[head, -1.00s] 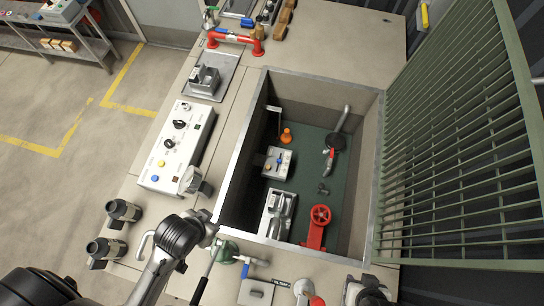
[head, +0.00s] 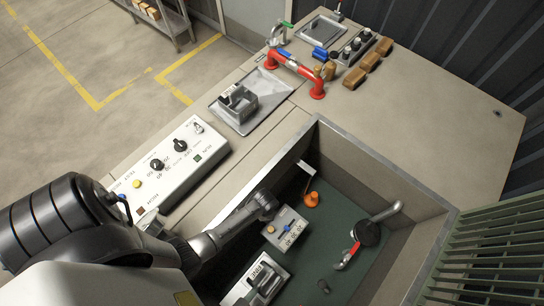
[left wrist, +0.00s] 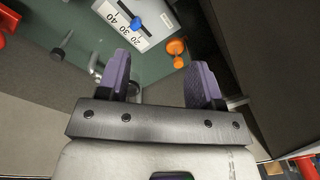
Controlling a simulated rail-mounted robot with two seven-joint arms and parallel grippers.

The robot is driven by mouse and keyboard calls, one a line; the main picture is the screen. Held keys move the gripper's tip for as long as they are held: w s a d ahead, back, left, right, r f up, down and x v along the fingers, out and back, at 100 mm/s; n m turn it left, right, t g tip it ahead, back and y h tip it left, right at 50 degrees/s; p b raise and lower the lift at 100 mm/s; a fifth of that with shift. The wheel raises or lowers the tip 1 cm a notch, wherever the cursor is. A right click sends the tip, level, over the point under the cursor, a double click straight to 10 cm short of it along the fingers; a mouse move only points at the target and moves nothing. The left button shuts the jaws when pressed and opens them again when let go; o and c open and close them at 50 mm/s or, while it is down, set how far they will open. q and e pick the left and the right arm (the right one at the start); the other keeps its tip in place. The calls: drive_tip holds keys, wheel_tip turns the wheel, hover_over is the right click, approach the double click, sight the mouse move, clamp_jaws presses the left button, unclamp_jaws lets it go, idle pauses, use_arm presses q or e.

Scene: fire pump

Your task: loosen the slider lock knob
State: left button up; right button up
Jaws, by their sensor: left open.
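The slider box (head: 287,228) is a pale box with a marked scale and a small blue knob (head: 270,230), down in the pit. An orange knob-like piece (head: 311,199) stands beside it; I cannot tell which of these is the lock knob. In the left wrist view, the scale (left wrist: 130,30), blue knob (left wrist: 137,22) and orange piece (left wrist: 175,47) show beyond the fingers. My left gripper (head: 268,203) reaches over the pit's left rim, near the box. In the left wrist view the gripper (left wrist: 160,72) is open and empty, apart from both knobs. My right gripper is out of view.
The pit's metal rim (head: 305,132) and walls surround the box. A second pale unit (head: 262,280) lies nearer, and a pipe with a red-handled valve (head: 366,232) lies right. A control panel (head: 172,168) stands left. A green grating (head: 495,250) borders the right.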

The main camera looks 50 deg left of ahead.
sight(271, 229)
use_arm(q)
drive_tip(key=d+f+m+b, duration=0.1)
drive_tip(key=f+b, duration=0.3)
drive_tip(key=f, duration=0.4)
drive_tip(key=d+f+m+b, duration=0.1)
drive_tip(key=f+b, duration=0.3)
drive_tip(key=f, duration=0.4)
drive_tip(key=d+f+m+b, duration=0.1)
drive_tip(key=f+m+b, duration=0.2)
drive_tip(key=f, duration=0.5)
drive_tip(key=shift+s+d+g+h+b, duration=0.3)
drive_tip(key=shift+s+b, duration=0.05)
drive_tip(key=shift+b, duration=0.15)
drive_tip(key=shift+f+b, duration=0.75)
drive_tip(key=shift+f, duration=0.25)
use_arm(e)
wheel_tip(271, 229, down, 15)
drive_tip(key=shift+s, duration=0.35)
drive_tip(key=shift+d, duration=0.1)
use_arm(q)
drive_tip(key=shift+c, duration=0.3)
drive_tip(key=c, duration=0.9)
drive_tip(key=shift+o, duration=0.2)
